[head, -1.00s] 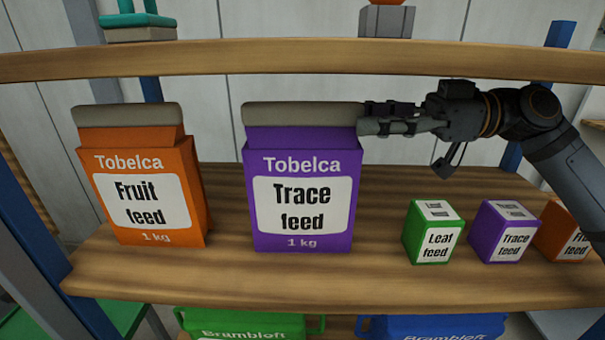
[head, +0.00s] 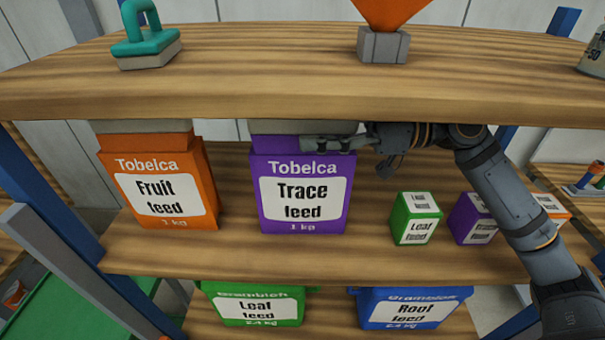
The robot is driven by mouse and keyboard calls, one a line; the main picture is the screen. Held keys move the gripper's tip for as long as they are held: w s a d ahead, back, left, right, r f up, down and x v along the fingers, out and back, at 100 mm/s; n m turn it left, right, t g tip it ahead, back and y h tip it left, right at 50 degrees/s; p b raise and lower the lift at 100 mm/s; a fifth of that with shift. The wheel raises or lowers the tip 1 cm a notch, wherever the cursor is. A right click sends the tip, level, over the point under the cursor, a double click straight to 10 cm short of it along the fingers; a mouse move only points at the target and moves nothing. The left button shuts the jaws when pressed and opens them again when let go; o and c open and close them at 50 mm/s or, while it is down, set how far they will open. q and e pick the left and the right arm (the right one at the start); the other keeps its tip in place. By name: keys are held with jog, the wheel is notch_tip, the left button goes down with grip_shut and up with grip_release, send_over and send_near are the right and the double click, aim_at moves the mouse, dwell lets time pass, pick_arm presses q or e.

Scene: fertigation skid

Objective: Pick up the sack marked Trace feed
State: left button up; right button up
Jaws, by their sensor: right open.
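The purple Trace feed sack (head: 303,192) stands upright on the middle shelf (head: 240,256), its label facing me. Its grey top band is partly hidden by the upper shelf's edge. My right gripper (head: 322,143) reaches in from the right at the height of the sack's top. Its fingers overlap the sack's upper right part in the head view. The gripper is open. Whether the fingers touch the sack or straddle its top, I cannot tell. My left gripper is not in view.
An orange Fruit feed sack (head: 160,185) stands to the left. Small green Leaf feed (head: 415,219) and purple Trace feed (head: 473,218) boxes stand right. The upper shelf (head: 270,85) lies close above. Green (head: 252,305) and blue (head: 412,307) Brambloft containers sit below.

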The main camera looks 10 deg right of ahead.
jog(key=shift+f, duration=0.1)
grip_shut()
jog(key=shift+r, duration=0.2)
dwell(0.5)
